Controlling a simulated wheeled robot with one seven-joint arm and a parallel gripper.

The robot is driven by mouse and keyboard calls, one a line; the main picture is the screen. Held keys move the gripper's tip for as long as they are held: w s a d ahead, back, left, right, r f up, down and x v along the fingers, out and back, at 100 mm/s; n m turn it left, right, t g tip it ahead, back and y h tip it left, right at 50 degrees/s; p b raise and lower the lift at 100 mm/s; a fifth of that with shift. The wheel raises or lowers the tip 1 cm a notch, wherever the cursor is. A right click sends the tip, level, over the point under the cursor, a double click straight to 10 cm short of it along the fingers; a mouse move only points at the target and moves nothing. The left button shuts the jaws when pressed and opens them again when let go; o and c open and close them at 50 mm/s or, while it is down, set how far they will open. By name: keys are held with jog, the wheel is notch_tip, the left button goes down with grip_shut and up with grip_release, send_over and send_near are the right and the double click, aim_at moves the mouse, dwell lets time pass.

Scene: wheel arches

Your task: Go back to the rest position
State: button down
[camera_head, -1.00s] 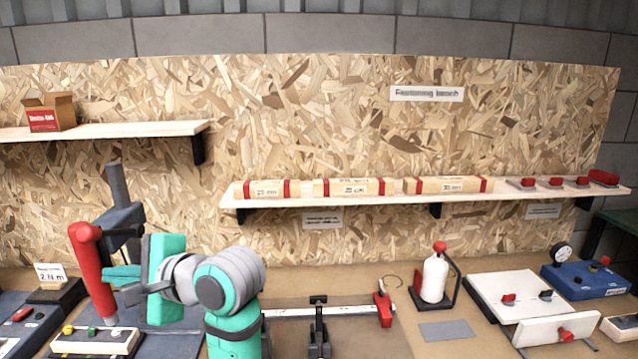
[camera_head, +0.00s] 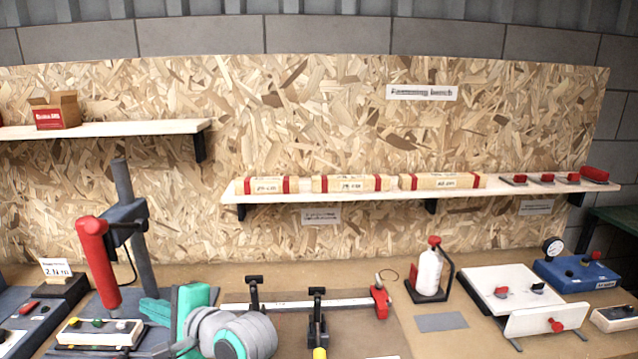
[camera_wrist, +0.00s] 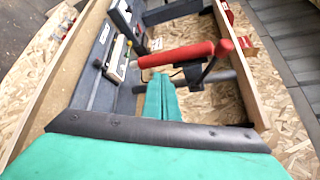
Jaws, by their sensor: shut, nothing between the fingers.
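My gripper (camera_head: 156,312) is at the lower left of the head view, in front of the bench and just right of the red-handled press (camera_head: 97,262). Its teal fingers are together with nothing between them. In the wrist view my gripper (camera_wrist: 160,84) points at the bench, and the red handle (camera_wrist: 178,54) lies across just beyond the fingertips. I cannot tell whether they touch. My arm's grey and teal wrist fills the bottom middle of the head view.
A button box (camera_head: 98,333) stands by the press. A clamp bar (camera_head: 300,304) lies right of my arm, then a white bottle (camera_head: 429,272) and a white panel (camera_head: 500,288). A shelf (camera_head: 350,196) holds wooden blocks. A grey pad (camera_head: 441,322) lies near the front.

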jog(key=s+d+f+t+h, duration=0.35)
jog(key=d+f, duration=0.65)
jog(key=f, duration=0.5)
jog(key=s+d+f+t+h, duration=0.35)
jog(key=d+f, duration=0.55)
jog(key=f, duration=0.5)
jog(key=s+d+f+n+h, duration=0.25)
jog(key=s+d+f, duration=0.25)
jog(key=s+d, duration=0.3)
jog(key=s+d+r+n+h, duration=0.1)
jog(key=s+n, duration=0.1)
jog(key=s, duration=0.6)
jog(key=s+d+r+n+h, duration=0.1)
jog(key=s+d+n+h, duration=0.1)
jog(key=s, duration=0.5)
jog(key=s+d+r+n+t+h, duration=0.1)
jog(key=s+n, duration=0.3)
jog(key=s, duration=0.4)
jog(key=shift+s+d, duration=0.3)
jog(key=shift+d, duration=0.35)
jog(key=shift+a, duration=0.1)
